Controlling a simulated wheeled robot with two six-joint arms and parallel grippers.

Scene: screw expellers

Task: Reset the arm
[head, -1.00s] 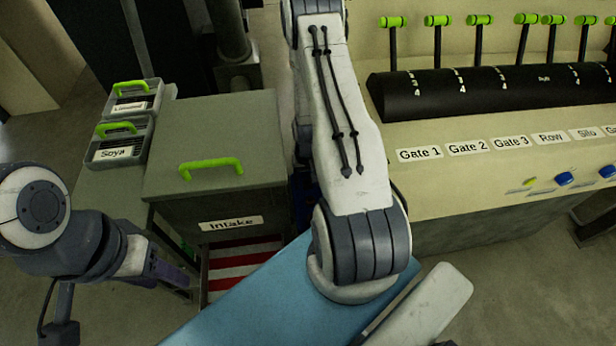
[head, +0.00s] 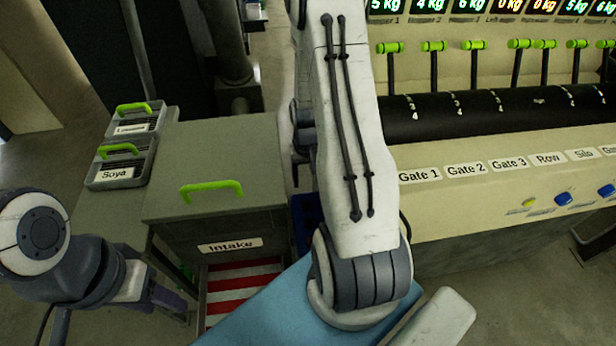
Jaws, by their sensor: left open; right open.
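My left arm comes in at the lower left. Its dark gripper end (head: 168,297) hangs in front of the stand below the intake box, small and partly dark, apart from the handles, and I see nothing held in it. My other arm (head: 350,130) runs down the middle of the head view to a large grey joint, with a white link beyond it at the bottom edge. Its gripper is not visible.
The intake box (head: 208,238) with a green lid handle stands left of centre. Two bins, one labelled Soya (head: 115,172), sit beside it. The control panel (head: 450,215) with green-tipped levers and blue buttons fills the right. Floor shows at lower right.

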